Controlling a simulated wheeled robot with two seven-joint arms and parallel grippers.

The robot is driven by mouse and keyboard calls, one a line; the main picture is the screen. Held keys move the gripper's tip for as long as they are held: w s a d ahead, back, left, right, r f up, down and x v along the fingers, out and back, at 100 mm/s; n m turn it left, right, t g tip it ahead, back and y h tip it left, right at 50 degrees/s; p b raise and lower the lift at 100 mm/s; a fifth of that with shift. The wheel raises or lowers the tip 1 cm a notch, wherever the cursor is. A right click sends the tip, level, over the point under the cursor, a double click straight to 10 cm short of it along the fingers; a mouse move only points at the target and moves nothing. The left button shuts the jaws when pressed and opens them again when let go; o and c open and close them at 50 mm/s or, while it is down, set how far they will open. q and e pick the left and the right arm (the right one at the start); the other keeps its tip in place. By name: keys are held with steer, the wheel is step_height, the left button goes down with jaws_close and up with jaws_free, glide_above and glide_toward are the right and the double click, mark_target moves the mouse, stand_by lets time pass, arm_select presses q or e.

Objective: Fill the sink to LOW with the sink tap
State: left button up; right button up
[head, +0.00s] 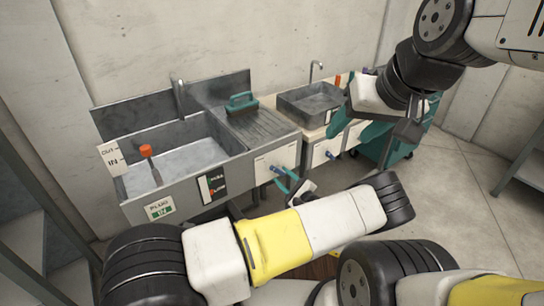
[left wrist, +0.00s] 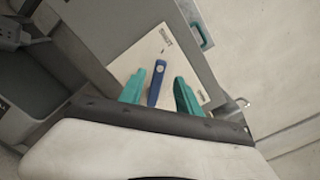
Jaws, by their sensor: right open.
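The large metal sink (head: 205,130) stands at the left with a spout (head: 179,98) at its back. An orange-topped handle (head: 147,152) stands in its basin; I cannot tell whether there is water. A black-and-white level plate (head: 212,186) with a red mark and a "PLUG IN" sign (head: 160,208) are on its front. A blue tap lever (left wrist: 156,84) sits on the white front panel (head: 276,160). My left gripper (head: 284,181) is open at this panel, its teal fingers on either side of the lever, apart from it. My right gripper (head: 388,133) is open and raised at the right.
A second, smaller sink (head: 312,100) with its own spout (head: 314,70) and blue lever (head: 331,155) stands to the right. A teal-handled tool (head: 241,101) lies on the drainboard (head: 262,122). A teal bin (head: 398,148) is behind my right gripper.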

mark_target(275, 170)
arm_select(q)
steer(key=x, duration=0.6)
steer(key=shift+a, duration=0.15)
steer(key=shift+c, duration=0.4)
jaws_close()
stand_by(0.9)
